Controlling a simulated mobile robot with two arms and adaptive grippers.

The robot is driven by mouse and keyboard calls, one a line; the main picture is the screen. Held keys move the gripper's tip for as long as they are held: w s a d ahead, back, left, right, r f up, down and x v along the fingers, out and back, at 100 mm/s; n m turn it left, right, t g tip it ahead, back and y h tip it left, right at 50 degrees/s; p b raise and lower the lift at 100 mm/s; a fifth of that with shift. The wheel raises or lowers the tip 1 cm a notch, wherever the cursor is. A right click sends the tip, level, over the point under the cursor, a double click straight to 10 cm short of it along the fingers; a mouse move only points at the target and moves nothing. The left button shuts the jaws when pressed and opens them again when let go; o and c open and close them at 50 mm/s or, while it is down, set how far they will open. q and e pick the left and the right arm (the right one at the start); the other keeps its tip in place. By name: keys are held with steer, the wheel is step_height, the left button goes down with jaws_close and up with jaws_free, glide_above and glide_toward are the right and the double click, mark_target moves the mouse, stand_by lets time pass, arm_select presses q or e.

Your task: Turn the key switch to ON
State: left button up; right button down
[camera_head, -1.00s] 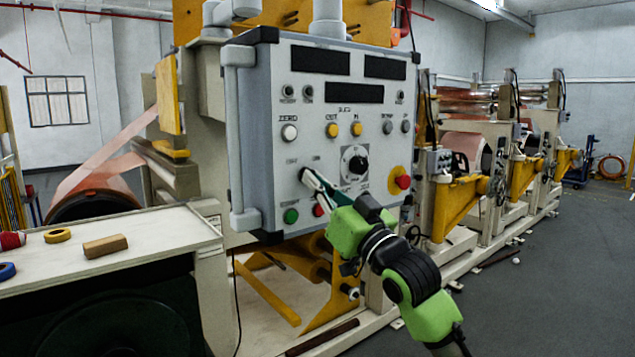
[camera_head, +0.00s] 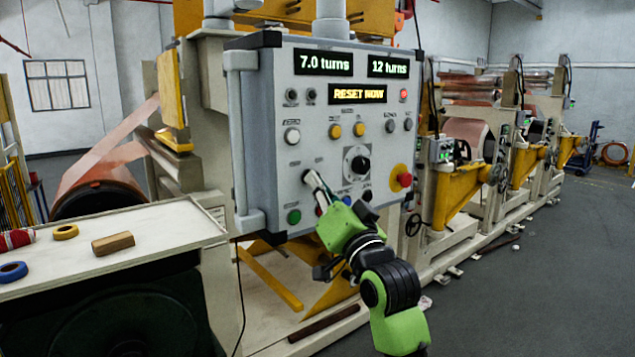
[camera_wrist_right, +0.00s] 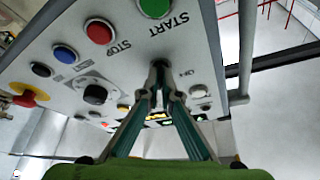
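The grey control panel (camera_head: 262,140) stands in front of me with its displays lit; they read "7.0 turns", "12 turns" and "RESET NOW". The key switch (camera_head: 305,175) is at the panel's lower left, above the green START button (camera_head: 294,216). My right gripper (camera_head: 313,181) reaches up to it from below right. In the right wrist view its fingertips (camera_wrist_right: 160,80) come together at the switch and appear shut on the key. The fingertips hide most of the key, so its exact angle is unclear. My left gripper is not in view.
A black rotary knob (camera_head: 356,161) and a red emergency button on yellow (camera_head: 402,178) are right of the gripper. A vertical handle bar (camera_head: 240,140) runs along the panel's left edge. A bench (camera_head: 160,238) with tape rolls and a wooden block is at left.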

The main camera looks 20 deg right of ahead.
steer(key=shift+s+d+r, duration=0.1)
steer(key=shift+r, duration=0.3)
steer(key=c, duration=2.3)
jaws_free()
steer(key=shift+w+f, duration=0.2)
steer(key=shift+f, duration=0.1)
steer(key=v, duration=1.2)
steer(key=shift+f, duration=0.1)
